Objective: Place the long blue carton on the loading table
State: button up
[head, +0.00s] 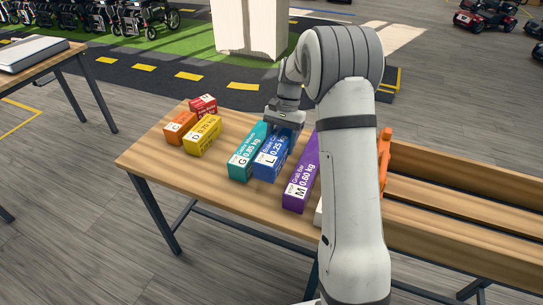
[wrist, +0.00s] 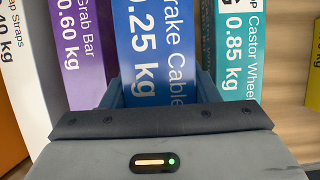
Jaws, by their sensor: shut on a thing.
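The long blue carton (head: 269,166), marked L and 0.25 kg, is on the wooden table (head: 150,158) in the head view, between a teal carton (head: 246,160) and a purple carton (head: 300,186). My gripper (head: 284,122) is over its far end. In the wrist view the blue carton (wrist: 158,50) reads Brake Cable and lies between the two fingers of my gripper (wrist: 162,92), which is shut on it. I cannot tell whether it is lifted off the tabletop. Which table is the loading table is not marked.
Teal and purple cartons stand close on both sides of the blue one. Red (head: 203,106), orange (head: 180,127) and yellow (head: 202,136) cartons sit further left. A white carton (wrist: 22,70) is beside the purple one. Another table (head: 62,60) at far left bears a flat grey-white device (head: 30,52).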

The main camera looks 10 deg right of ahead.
jog(key=shift+f+b, duration=0.4)
jog(key=shift+f, duration=2.35)
jog(key=shift+f, duration=0.15)
jog(key=o, duration=1.1)
